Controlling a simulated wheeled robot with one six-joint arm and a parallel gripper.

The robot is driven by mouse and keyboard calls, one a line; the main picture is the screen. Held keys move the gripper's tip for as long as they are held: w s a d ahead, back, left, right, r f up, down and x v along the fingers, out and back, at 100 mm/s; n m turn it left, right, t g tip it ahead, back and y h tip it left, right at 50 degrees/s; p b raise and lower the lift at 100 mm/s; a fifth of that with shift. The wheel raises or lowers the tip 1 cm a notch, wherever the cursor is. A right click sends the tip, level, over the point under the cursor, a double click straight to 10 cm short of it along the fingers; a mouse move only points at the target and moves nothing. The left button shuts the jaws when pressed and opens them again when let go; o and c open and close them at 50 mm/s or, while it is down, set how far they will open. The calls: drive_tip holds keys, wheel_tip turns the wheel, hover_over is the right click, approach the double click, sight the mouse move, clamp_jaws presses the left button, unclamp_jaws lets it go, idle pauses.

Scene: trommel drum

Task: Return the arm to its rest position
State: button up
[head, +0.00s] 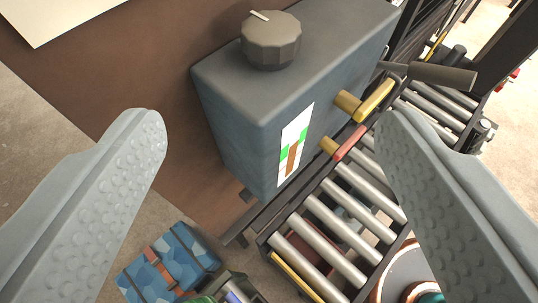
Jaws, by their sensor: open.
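My gripper (265,125) shows as two grey, dimpled fingers at the left and right of the head view. The fingers stand wide apart with nothing between them. Beyond them is a blue-grey control box (234,110) with a dark faceted knob (271,40) on top. The knob has a white pointer mark. Neither finger visibly grips the box or the knob. The rest of my arm is not in view.
A roller conveyor (340,215) runs along the box's right side. Yellow fittings (375,100) and a dark-handled lever (440,75) stick out there. A blue patterned object (170,265) lies at the lower left. A round, orange-rimmed thing (405,270) is at the lower right.

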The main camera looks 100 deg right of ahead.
idle(0.3)
drive_tip(key=s+a+f+n+t+y, duration=0.3)
drive_tip(key=s+a+f+n+t, duration=0.2)
drive_tip(key=a+f+n+t, duration=0.45)
drive_tip(key=s+a+f+n+t+y, duration=0.4)
drive_tip(key=a+n, duration=0.3)
drive_tip(key=a, duration=0.5)
drive_tip(key=s+a+f+n+t+y, duration=0.2)
drive_tip(key=s+a+f+t+y, duration=0.1)
drive_tip(key=s+a+f, duration=0.3)
drive_tip(key=s+a+f+n+t+y, duration=0.2)
drive_tip(key=s+a+f, duration=0.5)
drive_tip(key=s+f, duration=0.4)
wheel_tip(320, 180, down, 4)
drive_tip(key=shift+s+r+t+y, duration=0.2)
drive_tip(key=shift+t+y, duration=0.3)
drive_tip(key=shift+t, duration=0.65)
drive_tip(key=shift+n, duration=0.25)
